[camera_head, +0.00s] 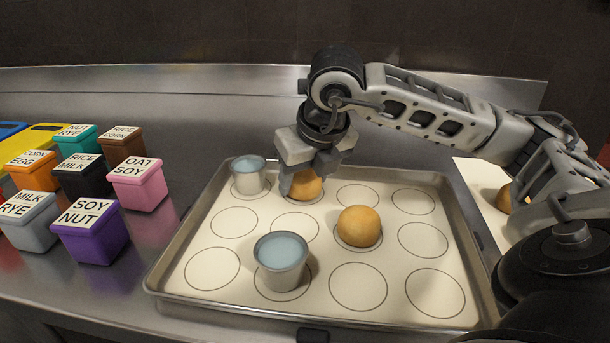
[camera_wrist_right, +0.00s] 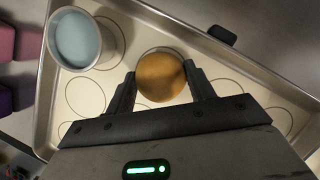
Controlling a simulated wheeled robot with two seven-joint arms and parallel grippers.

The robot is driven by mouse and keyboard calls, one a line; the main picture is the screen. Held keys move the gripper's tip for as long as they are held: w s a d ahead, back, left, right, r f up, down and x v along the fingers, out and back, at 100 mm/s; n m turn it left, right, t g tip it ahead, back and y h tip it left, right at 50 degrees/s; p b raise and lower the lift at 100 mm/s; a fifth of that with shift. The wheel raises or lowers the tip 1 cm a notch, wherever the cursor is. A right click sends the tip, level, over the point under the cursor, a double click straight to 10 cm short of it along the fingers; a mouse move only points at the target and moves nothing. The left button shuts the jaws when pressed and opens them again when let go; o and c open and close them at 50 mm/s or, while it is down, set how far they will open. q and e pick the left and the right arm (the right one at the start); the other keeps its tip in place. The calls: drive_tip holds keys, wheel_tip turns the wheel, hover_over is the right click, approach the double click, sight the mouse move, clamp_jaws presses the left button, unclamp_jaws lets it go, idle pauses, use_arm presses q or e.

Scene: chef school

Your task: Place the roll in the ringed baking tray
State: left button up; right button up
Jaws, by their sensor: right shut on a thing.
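The baking tray (camera_head: 167,273) holds a pale sheet printed with rings. My right gripper (camera_head: 302,187) is shut on a golden-brown roll (camera_head: 308,184), which is at a ring in the tray's back row. The same roll shows between the two fingers in the right wrist view (camera_wrist_right: 160,77). The fingers hide part of it in the head view, and I cannot tell whether it touches the sheet. A second roll (camera_head: 359,226) sits in a ring in the middle row. My left gripper is not in view.
Metal cups with pale blue contents stand on the tray, one at the back left (camera_head: 248,178) and one at the front (camera_head: 281,262). Several labelled colored boxes, including a purple one (camera_head: 93,230), stand left of the tray. Another roll (camera_head: 503,198) lies on a pale board (camera_head: 478,172) at right.

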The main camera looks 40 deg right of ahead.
drive_tip(key=shift+f, duration=0.2)
drive_tip(key=o, duration=1)
drive_tip(key=shift+c, duration=0.2)
drive_tip(key=shift+r, duration=0.1)
drive_tip(key=shift+r, duration=0.25)
drive_tip(key=p+v, duration=0.2)
drive_tip(key=v, duration=0.9)
drive_tip(key=shift+s+r, duration=0.2)
drive_tip(key=shift+r, duration=0.2)
